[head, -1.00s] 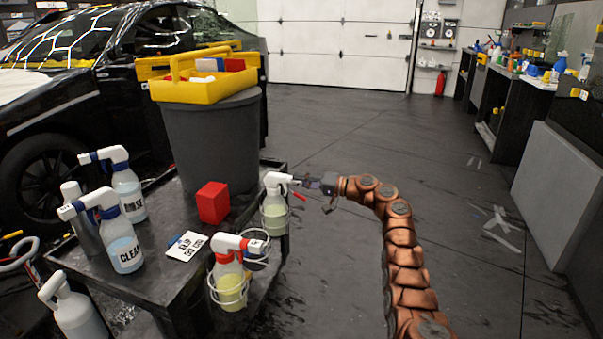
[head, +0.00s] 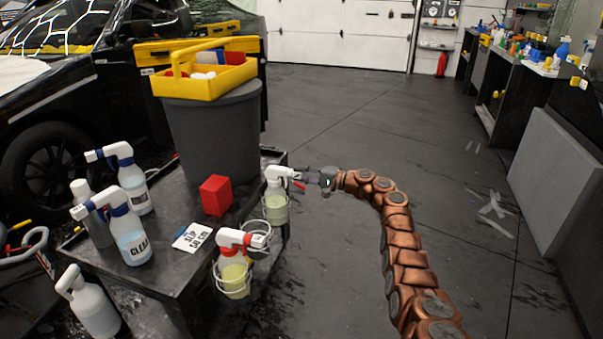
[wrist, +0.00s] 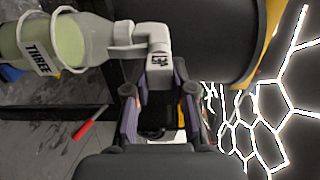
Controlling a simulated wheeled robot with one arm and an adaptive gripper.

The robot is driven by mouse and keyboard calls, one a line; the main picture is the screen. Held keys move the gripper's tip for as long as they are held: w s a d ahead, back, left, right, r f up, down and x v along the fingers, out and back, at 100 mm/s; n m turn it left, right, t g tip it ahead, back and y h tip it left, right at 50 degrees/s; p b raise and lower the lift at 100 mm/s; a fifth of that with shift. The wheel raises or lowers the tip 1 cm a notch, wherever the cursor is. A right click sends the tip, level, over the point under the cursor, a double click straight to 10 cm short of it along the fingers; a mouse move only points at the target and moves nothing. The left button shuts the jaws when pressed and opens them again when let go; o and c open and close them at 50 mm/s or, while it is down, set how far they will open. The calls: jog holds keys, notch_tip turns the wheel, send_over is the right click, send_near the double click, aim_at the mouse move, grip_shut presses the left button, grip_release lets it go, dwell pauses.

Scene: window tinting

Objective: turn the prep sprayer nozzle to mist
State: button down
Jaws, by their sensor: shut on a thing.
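The wrist view shows this bottle (wrist: 85,38) sideways, with a label reading THREE. Its white nozzle (wrist: 159,70) carries small dark lettering that I cannot read surely. My gripper (head: 302,178) is at the nozzle, right of the bottle, and is shut on it. In the wrist view the two fingers (wrist: 159,90) lie on either side of the nozzle's end.
A second ringed bottle (head: 234,278) with a red and white head hangs nearer on the cart (head: 165,262). A grey bin (head: 215,135) stands behind. Floor to the right is clear.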

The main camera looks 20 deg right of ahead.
jog(key=c, duration=1)
grip_release()
jog(key=shift+o, duration=0.2)
jog(key=v, duration=1.2)
